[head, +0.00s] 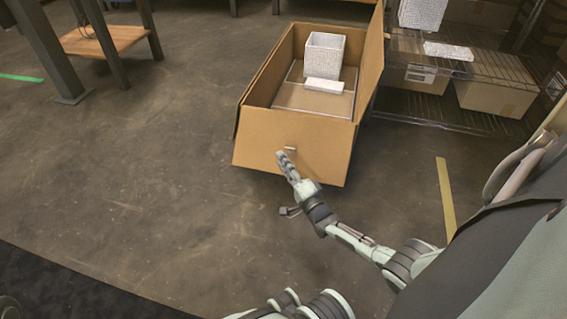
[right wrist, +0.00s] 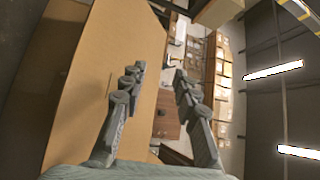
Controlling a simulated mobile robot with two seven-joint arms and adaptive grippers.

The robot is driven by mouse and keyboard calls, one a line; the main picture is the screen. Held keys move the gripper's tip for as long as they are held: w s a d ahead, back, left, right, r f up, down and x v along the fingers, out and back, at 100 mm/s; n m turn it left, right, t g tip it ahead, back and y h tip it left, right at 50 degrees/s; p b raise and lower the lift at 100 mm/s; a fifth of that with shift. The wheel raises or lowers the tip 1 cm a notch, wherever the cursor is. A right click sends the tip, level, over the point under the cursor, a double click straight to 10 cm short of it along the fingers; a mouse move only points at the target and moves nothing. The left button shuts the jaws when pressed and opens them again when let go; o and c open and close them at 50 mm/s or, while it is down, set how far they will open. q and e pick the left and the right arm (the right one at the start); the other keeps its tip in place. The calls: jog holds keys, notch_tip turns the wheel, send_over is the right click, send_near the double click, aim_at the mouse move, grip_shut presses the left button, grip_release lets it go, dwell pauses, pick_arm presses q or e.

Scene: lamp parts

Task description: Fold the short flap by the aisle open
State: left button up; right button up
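An open cardboard box (head: 270,70) stands on the floor in the upper middle of the head view. Its near short flap (head: 262,147) appears to slope outward and down over the near end, with a small pale tab (head: 290,149) on it. My right gripper (head: 284,158) is just in front of this flap, close to the tab; contact cannot be told. In the right wrist view its fingers (right wrist: 160,80) are apart, with a cardboard panel (right wrist: 105,60) at left and its edge showing between them. My left gripper is not in view.
The box holds a speckled white bin-like part (head: 325,55) and a small white block (head: 323,86). Its right long flap (head: 372,65) stands up. A wire shelf (head: 480,75) with cartons stands right. Floor (head: 130,170) at left is clear.

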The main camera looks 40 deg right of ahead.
grip_shut()
jog(key=c, duration=0.5)
grip_release()
jog(key=shift+c, duration=0.2)
jog(key=o, duration=1.1)
jog(key=s, duration=0.4)
jog(key=s+f, duration=0.1)
jog(key=s, duration=0.7)
jog(key=shift+a+f, duration=0.35)
jog(key=shift+a, duration=0.05)
